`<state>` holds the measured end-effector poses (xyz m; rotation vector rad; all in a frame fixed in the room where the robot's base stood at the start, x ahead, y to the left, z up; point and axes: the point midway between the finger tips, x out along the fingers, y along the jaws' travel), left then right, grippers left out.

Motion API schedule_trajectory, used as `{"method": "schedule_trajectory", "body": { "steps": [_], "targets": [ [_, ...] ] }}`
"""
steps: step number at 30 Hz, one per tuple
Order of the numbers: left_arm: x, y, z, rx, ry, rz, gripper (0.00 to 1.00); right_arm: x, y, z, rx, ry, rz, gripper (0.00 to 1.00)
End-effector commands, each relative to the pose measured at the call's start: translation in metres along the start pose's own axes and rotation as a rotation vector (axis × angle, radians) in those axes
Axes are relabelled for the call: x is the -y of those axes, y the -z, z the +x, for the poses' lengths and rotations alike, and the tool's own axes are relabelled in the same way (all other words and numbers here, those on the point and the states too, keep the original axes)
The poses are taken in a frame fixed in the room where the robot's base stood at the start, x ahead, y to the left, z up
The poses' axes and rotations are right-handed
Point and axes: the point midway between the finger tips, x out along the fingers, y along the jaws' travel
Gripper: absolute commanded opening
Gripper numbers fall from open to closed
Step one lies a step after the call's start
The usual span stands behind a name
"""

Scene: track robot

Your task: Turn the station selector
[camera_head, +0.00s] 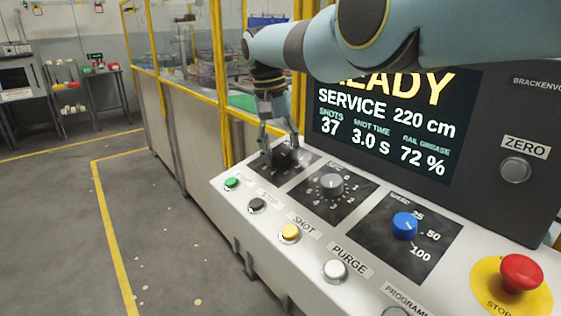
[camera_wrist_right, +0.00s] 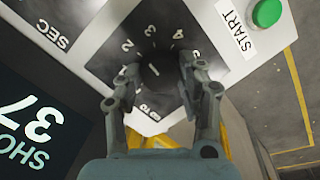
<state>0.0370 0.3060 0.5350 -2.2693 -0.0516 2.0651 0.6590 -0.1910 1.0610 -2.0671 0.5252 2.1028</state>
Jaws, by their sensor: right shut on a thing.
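A black knob (camera_head: 287,156) sits on a dark dial plate at the far left end of the slanted white console. Numbers stand around it in the wrist view, where the knob (camera_wrist_right: 160,70) shows a pale mark. My right gripper (camera_head: 280,148) reaches down onto this knob. In the wrist view its two fingers (camera_wrist_right: 160,78) are closed against opposite sides of the knob. The dial's title is hidden, so I cannot read that it is the station selector. My left gripper is not in view.
A grey knob (camera_head: 330,185) and a blue knob (camera_head: 404,225) sit to the right on the console. Green (camera_head: 232,183), black, yellow and white buttons line its front. A red stop button (camera_head: 521,272) is at the right. A screen (camera_head: 385,120) stands behind.

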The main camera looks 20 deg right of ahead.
Motion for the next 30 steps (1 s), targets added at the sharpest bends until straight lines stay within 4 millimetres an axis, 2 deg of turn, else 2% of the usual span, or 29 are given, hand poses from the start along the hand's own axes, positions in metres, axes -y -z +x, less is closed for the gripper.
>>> {"method": "schedule_trajectory", "body": {
  "steps": [1,3,15,22,30],
  "targets": [
    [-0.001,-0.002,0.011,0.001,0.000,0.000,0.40,0.002,0.000,0.004,0.001,-0.006,-0.041,0.07],
    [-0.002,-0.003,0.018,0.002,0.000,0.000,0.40,0.002,0.000,0.005,0.006,-0.017,-0.107,0.07],
    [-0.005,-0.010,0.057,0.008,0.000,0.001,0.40,0.002,0.000,0.004,0.027,-0.077,-0.483,0.07],
    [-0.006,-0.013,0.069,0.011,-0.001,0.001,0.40,0.002,0.000,0.003,0.040,-0.111,-0.697,0.07],
    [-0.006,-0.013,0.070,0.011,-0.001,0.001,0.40,0.002,-0.001,0.000,0.055,-0.152,-0.950,0.07]
  ]
}}
